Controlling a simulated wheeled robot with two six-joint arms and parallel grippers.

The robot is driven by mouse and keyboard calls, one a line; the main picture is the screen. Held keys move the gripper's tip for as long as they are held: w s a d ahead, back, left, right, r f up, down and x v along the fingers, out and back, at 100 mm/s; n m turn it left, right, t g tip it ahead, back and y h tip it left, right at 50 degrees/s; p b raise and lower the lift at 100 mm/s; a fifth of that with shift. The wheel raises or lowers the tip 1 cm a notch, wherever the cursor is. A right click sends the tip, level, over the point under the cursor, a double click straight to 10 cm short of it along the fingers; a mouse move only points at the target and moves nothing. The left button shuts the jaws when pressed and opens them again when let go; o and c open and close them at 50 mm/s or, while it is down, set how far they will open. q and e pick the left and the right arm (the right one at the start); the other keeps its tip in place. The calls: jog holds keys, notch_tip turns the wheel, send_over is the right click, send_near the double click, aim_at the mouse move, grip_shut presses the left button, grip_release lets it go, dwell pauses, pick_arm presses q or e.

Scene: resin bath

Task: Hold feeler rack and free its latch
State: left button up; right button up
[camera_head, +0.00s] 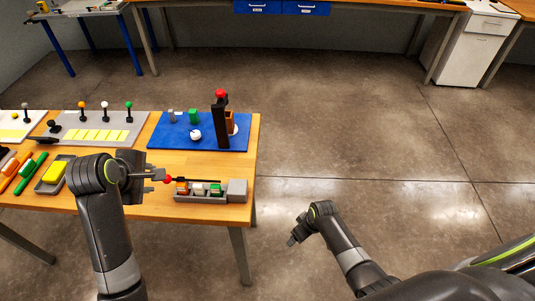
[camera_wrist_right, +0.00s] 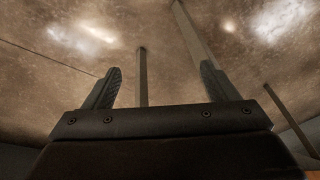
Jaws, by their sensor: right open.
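A small grey rack (camera_head: 183,198) lies near the front right corner of the wooden table. It holds orange, white and green pieces, and a grey block (camera_head: 237,190) sits at its right end. A thin dark rod (camera_head: 205,181) with a red ball (camera_head: 167,179) at its left end runs along the rack's back edge. My left gripper (camera_head: 158,174) is just left of the rack, its tips close to the red ball. I cannot tell whether it touches the ball or how far its jaws are apart. My right gripper (camera_head: 292,241) is open and empty over the floor, also in the right wrist view (camera_wrist_right: 162,85).
A blue mat (camera_head: 170,143) behind the rack bears a black upright stand (camera_head: 220,125) with a red top and a white ball. To the left are a grey mat (camera_head: 75,118), a tray with a yellow block (camera_head: 55,172) and coloured-handled tools. Floor right of the table is clear.

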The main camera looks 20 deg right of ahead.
jog(key=w+a+r+n+y, duration=0.1)
jog(key=w+a+r+n, duration=0.15)
jog(key=w+r, duration=0.5)
jog(key=n+y, duration=0.2)
jog(key=n, duration=0.5)
send_near(246, 189)
jog(key=shift+g, duration=0.3)
jog(key=x, duration=0.7)
jog(key=w+x, duration=0.1)
jog(key=x, duration=0.3)
jog(key=shift+w+d, duration=0.15)
jog(key=shift+d, duration=0.1)
jog(key=shift+c, duration=0.3)
jog(key=c, duration=1.2)
